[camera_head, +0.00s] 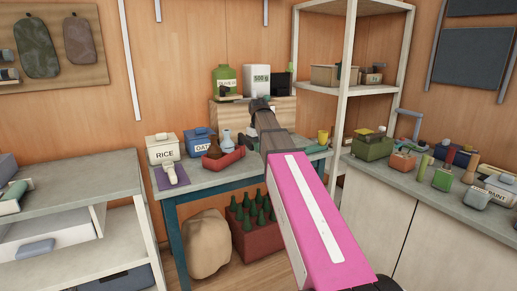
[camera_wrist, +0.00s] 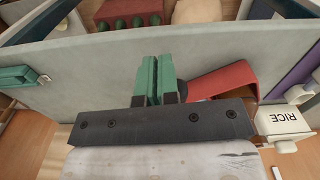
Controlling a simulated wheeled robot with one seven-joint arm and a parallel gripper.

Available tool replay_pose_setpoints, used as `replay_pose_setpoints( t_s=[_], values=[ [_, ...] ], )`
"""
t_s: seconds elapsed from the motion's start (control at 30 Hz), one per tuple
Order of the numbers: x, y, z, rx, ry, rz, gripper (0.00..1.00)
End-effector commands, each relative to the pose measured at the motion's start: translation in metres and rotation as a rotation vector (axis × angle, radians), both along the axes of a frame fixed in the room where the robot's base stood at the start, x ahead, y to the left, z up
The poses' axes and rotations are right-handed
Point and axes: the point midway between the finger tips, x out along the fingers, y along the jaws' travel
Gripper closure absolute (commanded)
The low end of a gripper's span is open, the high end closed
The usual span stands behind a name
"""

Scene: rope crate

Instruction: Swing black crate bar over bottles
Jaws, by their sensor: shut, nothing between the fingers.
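A red-brown crate (camera_head: 270,248) stands on the floor under the blue-framed table. Several dark green bottles (camera_head: 254,214) stand upright in it. In the wrist view the crate (camera_wrist: 104,10) shows at the top, beyond the table edge, with bottles (camera_wrist: 120,23) in it. I cannot make out its black bar; my arm covers the crate's right side in the head view. My gripper (camera_wrist: 152,60) has its green fingers together, empty, above the grey tabletop. The crate is apart from it, lower down.
The grey table (camera_head: 190,181) carries a RICE canister (camera_head: 163,150), a blue OATS canister (camera_head: 197,142) and a red open container (camera_head: 223,158). A beige sack (camera_head: 208,245) stands left of the crate. A shelf post (camera_head: 343,110) rises at right.

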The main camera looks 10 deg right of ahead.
Motion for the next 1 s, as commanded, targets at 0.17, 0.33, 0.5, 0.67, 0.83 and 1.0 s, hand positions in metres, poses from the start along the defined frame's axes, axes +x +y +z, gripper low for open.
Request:
replay_pose_setpoints(
  t_s=[0.17,0.33,0.5,0.67,0.83,1.0],
  values=[
    [0.001,0.000,0.000,0.001,-0.002,0.000,0.45],
    [0.001,0.000,0.000,0.000,-0.001,0.000,0.45],
    [0.001,0.000,0.003,0.000,-0.001,0.000,0.45],
    [0.001,0.000,0.020,0.000,-0.001,0.000,0.45],
    [0.002,0.000,0.049,0.000,-0.002,0.000,0.45],
    [0.002,0.000,0.078,0.000,-0.002,0.000,0.45]
  ],
)
